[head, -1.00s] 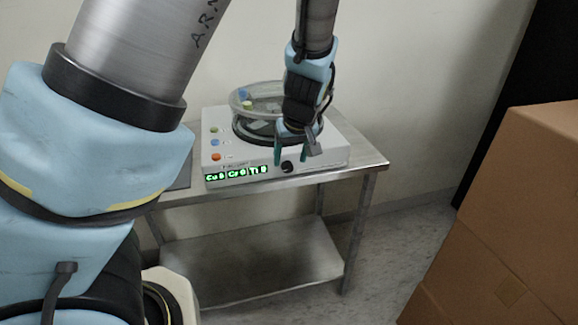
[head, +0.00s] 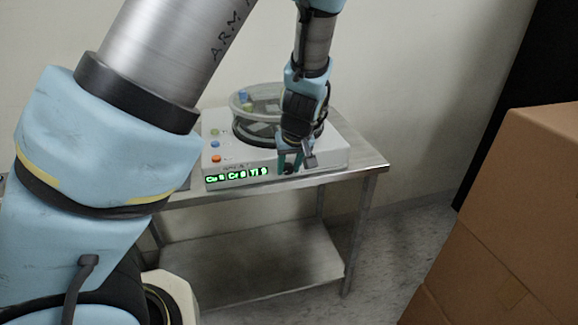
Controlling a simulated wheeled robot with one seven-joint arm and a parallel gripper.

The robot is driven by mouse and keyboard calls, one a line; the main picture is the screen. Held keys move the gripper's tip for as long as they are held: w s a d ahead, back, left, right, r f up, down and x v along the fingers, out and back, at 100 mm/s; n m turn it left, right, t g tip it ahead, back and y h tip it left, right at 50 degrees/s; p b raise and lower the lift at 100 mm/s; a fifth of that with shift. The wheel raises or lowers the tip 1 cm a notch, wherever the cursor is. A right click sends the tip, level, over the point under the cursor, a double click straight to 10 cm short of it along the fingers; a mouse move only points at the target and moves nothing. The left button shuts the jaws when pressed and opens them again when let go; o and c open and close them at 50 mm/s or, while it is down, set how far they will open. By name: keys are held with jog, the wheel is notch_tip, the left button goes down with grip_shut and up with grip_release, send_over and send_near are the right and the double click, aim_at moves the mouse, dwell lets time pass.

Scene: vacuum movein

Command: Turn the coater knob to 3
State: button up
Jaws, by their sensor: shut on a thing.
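The coater (head: 240,155) is a white box with a round glass chamber on top, standing on a metal table. Its black knob (head: 289,170) is on the right part of the front face, partly covered by my fingers; its pointer setting cannot be read. My gripper (head: 290,166) comes down from above with its teal fingers on either side of the knob, shut on it. A green display (head: 236,174) left of the knob shows several small labels with digits, too small to read surely.
The metal table (head: 372,163) has a bare right corner and a lower shelf (head: 250,265). Green, blue and orange buttons (head: 216,158) sit on the coater's top left. Stacked cardboard boxes (head: 520,190) stand at the right, apart from the table.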

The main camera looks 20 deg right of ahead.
grip_shut()
jog(key=shift+d+r+p, duration=0.1)
jog(key=shift+r+p, duration=0.05)
jog(key=shift+p, duration=0.35)
